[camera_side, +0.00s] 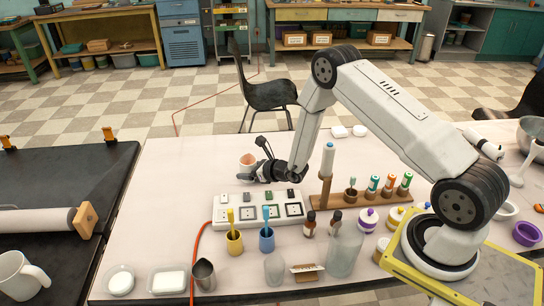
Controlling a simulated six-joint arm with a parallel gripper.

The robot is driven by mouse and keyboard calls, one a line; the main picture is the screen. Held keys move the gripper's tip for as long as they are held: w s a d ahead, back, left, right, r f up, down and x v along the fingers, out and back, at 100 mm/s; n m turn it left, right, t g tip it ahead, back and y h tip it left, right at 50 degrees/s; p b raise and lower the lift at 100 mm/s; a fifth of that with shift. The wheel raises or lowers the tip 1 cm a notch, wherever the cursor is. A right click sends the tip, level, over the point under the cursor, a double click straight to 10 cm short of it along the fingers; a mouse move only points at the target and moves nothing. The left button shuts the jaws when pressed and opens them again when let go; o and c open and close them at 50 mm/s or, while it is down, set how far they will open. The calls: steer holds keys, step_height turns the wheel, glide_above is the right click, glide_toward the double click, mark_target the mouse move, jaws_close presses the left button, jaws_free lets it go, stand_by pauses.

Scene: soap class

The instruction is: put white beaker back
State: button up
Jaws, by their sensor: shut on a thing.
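The white beaker (246,160), a small pale cup with an orange-brown inside showing at its top, is held above the far part of the pale table. My gripper (256,170) is shut on its right side, with the arm reaching in from the right. The beaker looks roughly upright and clear of the white block below it. The fingers partly hide its lower right side.
A white block (221,214) with square plates lies below the gripper. Yellow (234,243) and blue (267,240) cups with tools stand before it. A wooden rack (324,196) with bottles is to the right. Glassware and dishes line the front. The table's far left is clear.

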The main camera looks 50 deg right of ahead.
step_height(320, 180, up, 7)
steer(key=shift+f, duration=0.1)
steer(key=s+d+n+y, duration=0.2)
steer(key=d, duration=1.8)
steer(key=shift+g, duration=0.3)
steer(key=shift+a+f, duration=0.15)
steer(key=shift+f, duration=2.25)
steer(key=shift+f, duration=2.95)
steer(key=shift+f, duration=0.1)
steer(key=shift+f, duration=1.95)
